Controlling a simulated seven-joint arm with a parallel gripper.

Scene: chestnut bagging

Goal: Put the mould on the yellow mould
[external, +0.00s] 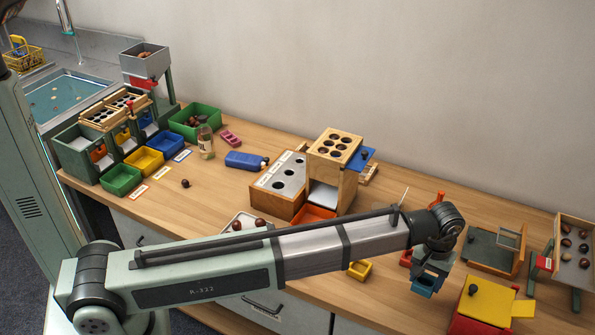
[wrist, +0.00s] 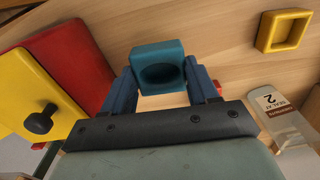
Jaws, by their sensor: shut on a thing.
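My gripper (external: 426,278) is shut on a small blue mould with a round hollow, held between its two blue fingers. In the wrist view the blue mould (wrist: 160,66) sits between the fingertips (wrist: 162,84), its hollow towards the camera. In the external view the blue mould (external: 423,288) shows just below the gripper. The yellow mould (wrist: 284,31) is a square open frame on the wood table, at the upper right of the wrist view. In the external view the yellow mould (external: 360,269) lies left of my gripper, partly hidden by my arm. The blue mould is apart from it.
A red box with a yellow lid and black knob (external: 487,302) stands right of my gripper. A red piece (external: 405,258) lies close to it on the left. A clear labelled item (wrist: 279,116) is at the right of the wrist view. Bare wood lies around the yellow mould.

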